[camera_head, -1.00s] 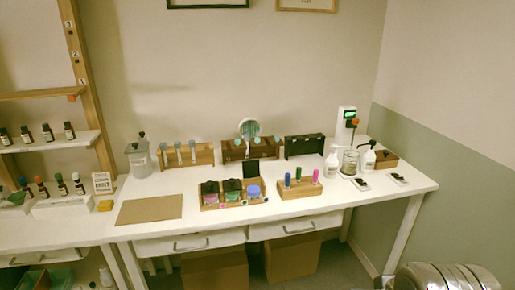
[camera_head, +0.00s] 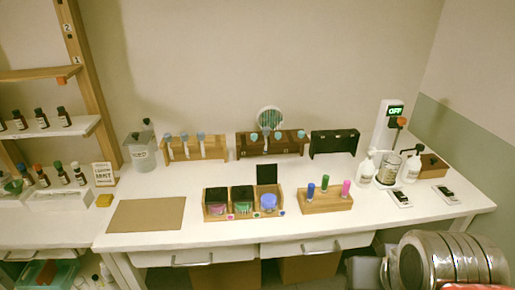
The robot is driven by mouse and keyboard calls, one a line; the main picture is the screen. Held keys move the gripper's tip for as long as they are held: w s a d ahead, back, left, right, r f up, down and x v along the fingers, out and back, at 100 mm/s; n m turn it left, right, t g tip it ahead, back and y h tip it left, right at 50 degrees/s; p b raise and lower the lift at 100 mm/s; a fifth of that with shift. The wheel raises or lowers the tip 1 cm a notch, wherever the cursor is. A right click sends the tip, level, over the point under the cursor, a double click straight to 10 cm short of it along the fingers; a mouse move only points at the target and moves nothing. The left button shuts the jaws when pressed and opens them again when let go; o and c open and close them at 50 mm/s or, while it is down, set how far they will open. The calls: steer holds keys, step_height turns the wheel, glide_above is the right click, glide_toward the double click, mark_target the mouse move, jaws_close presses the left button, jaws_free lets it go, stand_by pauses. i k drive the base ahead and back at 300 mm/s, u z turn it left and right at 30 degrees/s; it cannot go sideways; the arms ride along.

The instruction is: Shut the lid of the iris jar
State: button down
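A wooden three-part holder (camera_head: 242,215) stands near the front middle of the white table, with a jar in each compartment. The left jar (camera_head: 216,210) has pink contents and the middle jar (camera_head: 243,207) has green contents; dark lids cover the tops of both. The right jar (camera_head: 268,202) has blue-violet contents, and its black lid (camera_head: 267,174) stands upright behind it, open. Small coloured tags sit along the holder's front. I cannot read which jar is named iris. My gripper is not in view.
A wooden block (camera_head: 325,200) with coloured vials is right of the holder. A brown mat (camera_head: 146,215) lies left. Behind are vial racks (camera_head: 195,154) and a dark stand (camera_head: 334,144). White pump bottles (camera_head: 366,170) stand right. The table (camera_head: 230,236) is bare before the holder.

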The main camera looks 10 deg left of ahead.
mark_target(266, 174)
steer(key=u, duration=0.35)
steer(key=i, duration=0.65)
steer(key=u, duration=0.9)
steer(key=i, duration=0.6)
steer(key=u, duration=0.35)
